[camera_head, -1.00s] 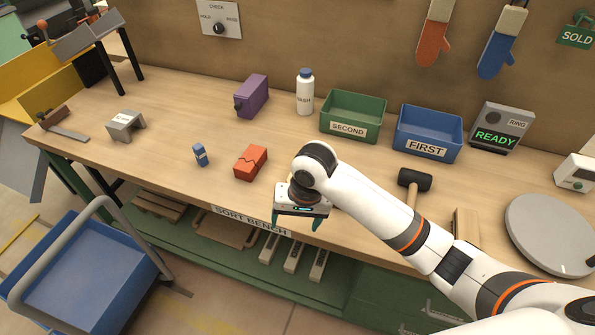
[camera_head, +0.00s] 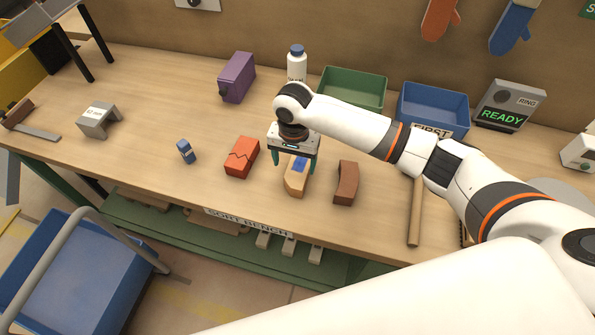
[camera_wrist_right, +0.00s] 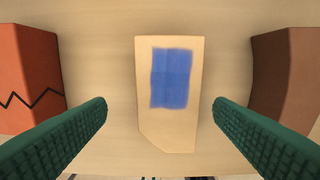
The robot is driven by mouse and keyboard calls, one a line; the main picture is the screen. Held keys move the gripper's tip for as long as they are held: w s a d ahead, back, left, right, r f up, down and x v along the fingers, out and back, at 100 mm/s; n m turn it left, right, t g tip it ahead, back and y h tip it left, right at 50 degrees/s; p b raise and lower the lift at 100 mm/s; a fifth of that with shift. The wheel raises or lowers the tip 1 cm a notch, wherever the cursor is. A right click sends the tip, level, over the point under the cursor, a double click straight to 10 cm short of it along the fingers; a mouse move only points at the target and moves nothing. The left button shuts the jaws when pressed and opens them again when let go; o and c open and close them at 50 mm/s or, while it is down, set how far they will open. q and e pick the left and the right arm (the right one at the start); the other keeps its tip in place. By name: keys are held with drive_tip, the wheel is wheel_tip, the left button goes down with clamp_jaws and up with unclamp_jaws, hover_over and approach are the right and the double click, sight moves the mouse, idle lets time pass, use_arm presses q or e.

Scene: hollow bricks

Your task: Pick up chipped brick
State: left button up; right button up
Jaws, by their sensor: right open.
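The chipped brick (camera_head: 297,184) is pale tan with a blue patch and one corner cut away. It lies on the bench between a red brick and a brown brick. In the right wrist view the chipped brick (camera_wrist_right: 170,125) is centred, its cut corner at lower left. My right gripper (camera_head: 294,163) is open above it, with part of the brick hidden beneath. In the wrist view the green fingers (camera_wrist_right: 160,104) stand on either side of the brick, apart from it. My left gripper is not in view.
The red cracked brick (camera_head: 242,158) is left of the gripper and the curved brown brick (camera_head: 346,183) right. A green bin (camera_head: 352,88) and blue bin (camera_head: 433,108) stand behind. A white bottle (camera_head: 297,65) stands behind my arm. A mallet handle (camera_head: 415,212) lies at right.

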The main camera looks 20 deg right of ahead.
sight(298, 169)
drive_tip(key=f, duration=0.1)
drive_tip(key=d+f, duration=0.1)
drive_tip(key=f, duration=0.1)
drive_tip(key=shift+s+f+p, duration=0.15)
drive_tip(key=shift+f+p, duration=0.15)
drive_tip(key=shift+p, duration=0.05)
drive_tip(key=shift+f, duration=0.3)
drive_tip(key=shift+a+f, duration=0.1)
drive_tip(key=shift+c, duration=0.2)
drive_tip(key=c, duration=0.9)
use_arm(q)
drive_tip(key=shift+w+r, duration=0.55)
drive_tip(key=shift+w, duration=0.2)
use_arm(e)
drive_tip(key=c, duration=0.5)
